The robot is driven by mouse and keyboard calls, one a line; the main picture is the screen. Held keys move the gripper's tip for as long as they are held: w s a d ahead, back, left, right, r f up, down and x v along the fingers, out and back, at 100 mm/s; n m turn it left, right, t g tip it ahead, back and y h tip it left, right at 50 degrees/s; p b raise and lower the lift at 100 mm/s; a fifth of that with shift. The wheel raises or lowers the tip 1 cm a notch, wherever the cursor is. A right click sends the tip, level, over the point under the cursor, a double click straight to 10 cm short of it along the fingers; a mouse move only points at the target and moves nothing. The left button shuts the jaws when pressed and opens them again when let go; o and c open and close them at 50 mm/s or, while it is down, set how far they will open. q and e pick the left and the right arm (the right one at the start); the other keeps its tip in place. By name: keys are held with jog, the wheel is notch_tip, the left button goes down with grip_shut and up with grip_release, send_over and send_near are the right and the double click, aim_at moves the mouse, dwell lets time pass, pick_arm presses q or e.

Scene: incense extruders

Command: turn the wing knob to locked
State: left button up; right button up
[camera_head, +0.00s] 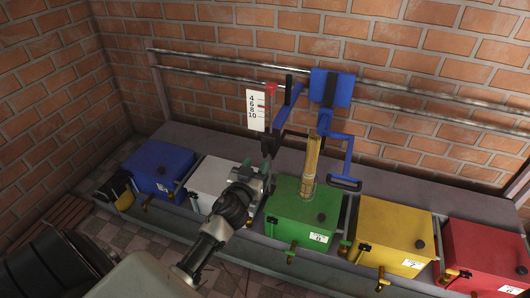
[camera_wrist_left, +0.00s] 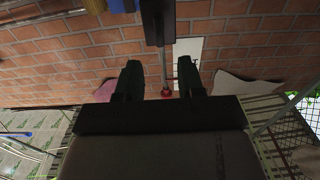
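No part is clearly recognisable as the wing knob. A small red piece (camera_head: 271,89) tops a thin upright rod beside the white number scale (camera_head: 256,111), near the blue lever frame (camera_head: 289,108). The white card (camera_wrist_left: 188,62) is behind. My right gripper is not in view.
Blue (camera_head: 158,168), white (camera_head: 212,179), green (camera_head: 303,207), yellow (camera_head: 397,226) and red (camera_head: 488,252) boxes stand in a row on the grey bench. A brass-coloured cylinder (camera_head: 312,160) stands on the green box. Metal rails (camera_head: 205,62) run along the brick wall.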

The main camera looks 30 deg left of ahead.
aim_at(264, 151)
pick_arm(q)
jog(key=b+x, duration=0.1)
jog(key=x, duration=0.6)
jog(key=shift+w, duration=0.2)
jog(key=shift+w+a, duration=0.1)
jog(key=shift+w, duration=0.3)
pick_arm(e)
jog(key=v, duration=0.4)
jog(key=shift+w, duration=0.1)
pick_arm(q)
grip_shut()
